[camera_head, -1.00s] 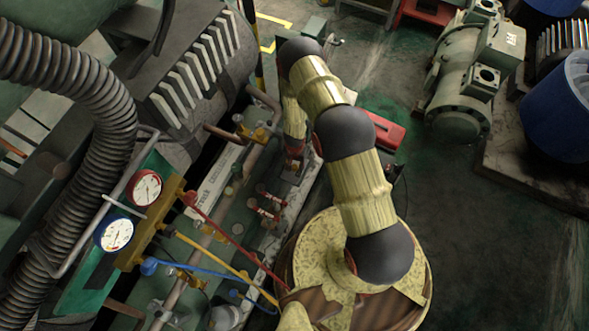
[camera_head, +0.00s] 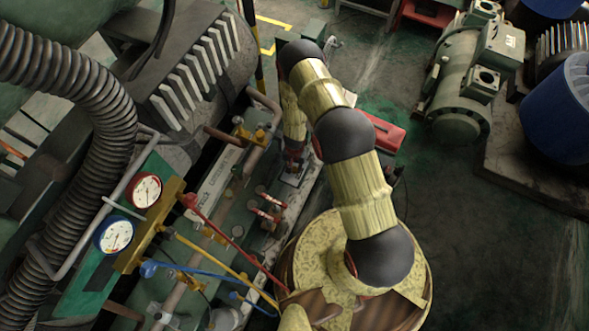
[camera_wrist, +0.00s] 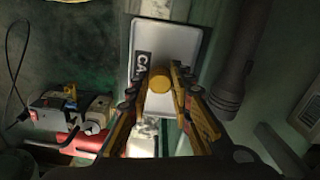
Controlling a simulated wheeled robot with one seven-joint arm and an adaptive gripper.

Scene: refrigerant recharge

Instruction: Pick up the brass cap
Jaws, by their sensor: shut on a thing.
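The brass cap (camera_wrist: 159,79) shows in the wrist view as a small yellow-gold round piece between the two fingertips. My gripper (camera_wrist: 160,82) is shut on it, with a finger on either side. Behind the cap is a pale rectangular plate (camera_wrist: 178,42) with a dark label reading "CA", the rest of which is covered. I cannot tell whether the cap touches the plate. In the head view my gripper (camera_head: 293,168) points down beside the green machine frame; the cap cannot be made out there.
A gauge manifold (camera_head: 150,225) with red, yellow and blue hoses stands at the left. Red-handled valves (camera_head: 268,205) sit left of my gripper. A red toolbox (camera_head: 378,132) lies on the floor behind my arm. A dark cylinder (camera_wrist: 236,65) is close on the right in the wrist view.

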